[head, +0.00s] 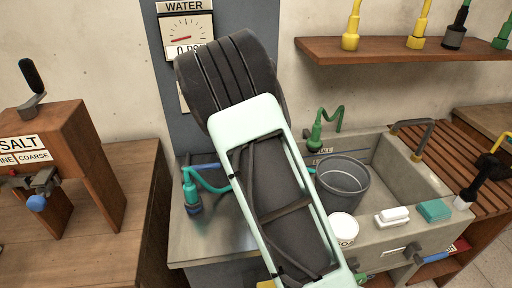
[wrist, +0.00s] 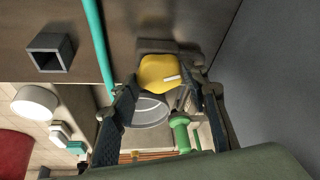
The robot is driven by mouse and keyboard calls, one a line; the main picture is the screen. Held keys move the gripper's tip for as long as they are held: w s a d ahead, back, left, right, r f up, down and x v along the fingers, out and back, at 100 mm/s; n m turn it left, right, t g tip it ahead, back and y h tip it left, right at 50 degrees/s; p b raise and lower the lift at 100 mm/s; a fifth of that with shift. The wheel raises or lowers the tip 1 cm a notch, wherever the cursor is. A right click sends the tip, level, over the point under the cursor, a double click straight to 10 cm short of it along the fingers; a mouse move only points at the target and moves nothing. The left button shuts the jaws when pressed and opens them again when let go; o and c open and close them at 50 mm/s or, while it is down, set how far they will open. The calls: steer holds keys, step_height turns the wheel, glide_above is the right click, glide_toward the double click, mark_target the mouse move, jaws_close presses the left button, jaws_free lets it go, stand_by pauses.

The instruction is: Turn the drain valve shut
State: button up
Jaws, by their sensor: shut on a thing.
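A yellow knob (wrist: 155,73) with a white pointer mark sits at the upper middle of the wrist view. It appears to be the drain valve's handle; no label on it is readable. The white mark points sideways, slightly tilted. My gripper (wrist: 165,92) has its two dark fingers on either side of the knob and is shut on it. In the head view my arm hides the gripper and most of the knob.
A teal hose (head: 211,187) runs behind my arm. A water gauge (head: 187,38) hangs behind. A salt dispenser (head: 50,135) stands left; a shelf (head: 400,48) is upper right.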

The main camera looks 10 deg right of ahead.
steer(key=shift+w+a+m+g+p, duration=0.1)
steer(key=shift+m+g+p, duration=0.85)
steer(key=shift+m, duration=1.25)
steer(key=o, duration=1.2)
steer(key=shift+c, duration=0.2)
steer(key=v, duration=1.2)
steer(key=shift+a+f, duration=0.1)
